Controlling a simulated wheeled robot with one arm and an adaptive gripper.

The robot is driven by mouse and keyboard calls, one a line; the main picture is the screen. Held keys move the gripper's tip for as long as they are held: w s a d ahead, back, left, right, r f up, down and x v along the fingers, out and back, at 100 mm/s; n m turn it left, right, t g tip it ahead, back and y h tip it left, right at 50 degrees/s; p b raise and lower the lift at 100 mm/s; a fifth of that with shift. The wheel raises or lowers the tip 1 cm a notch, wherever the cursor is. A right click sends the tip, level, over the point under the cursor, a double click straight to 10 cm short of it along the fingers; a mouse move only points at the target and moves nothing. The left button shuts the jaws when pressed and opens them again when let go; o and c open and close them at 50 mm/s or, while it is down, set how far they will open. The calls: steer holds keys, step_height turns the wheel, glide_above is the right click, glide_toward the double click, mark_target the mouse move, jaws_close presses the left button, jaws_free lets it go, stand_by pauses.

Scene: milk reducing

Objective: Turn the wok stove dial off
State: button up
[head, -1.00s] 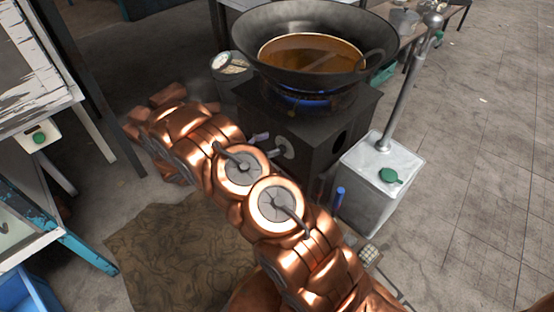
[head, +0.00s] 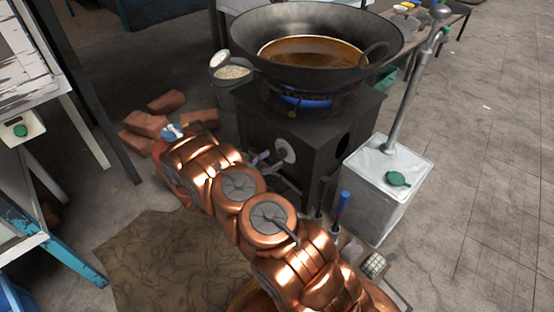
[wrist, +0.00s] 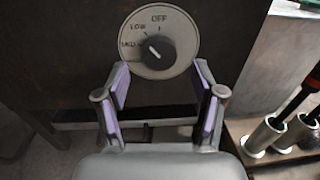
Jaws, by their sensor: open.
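The stove dial (wrist: 147,68) is a round grey plate with a dark knob (wrist: 159,54) in its middle, facing me in the wrist view. Its plate reads OFF at the top, with LOW and MED down the left. The knob's pale mark points up and left, away from OFF. The dial plate also shows in the head view (head: 285,147) on the side of the dark wok stove (head: 312,140). My gripper (wrist: 160,72) is open and empty, its two purple-padded fingers either side of the lower dial, apart from the knob.
A black wok (head: 250,50) with brown liquid sits over a blue flame on the stove. A metal box (head: 375,200) with a pipe stands to the right. Metal tubes (wrist: 265,135) holding handles stand right of my gripper. Bricks (head: 145,123) lie to the left.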

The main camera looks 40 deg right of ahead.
mark_target(280, 155)
steer(key=shift+d+b, duration=0.4)
steer(key=shift+d, duration=1.2)
steer(key=shift+w, duration=0.1)
steer(key=c, duration=1.1)
steer(key=shift+c, duration=0.2)
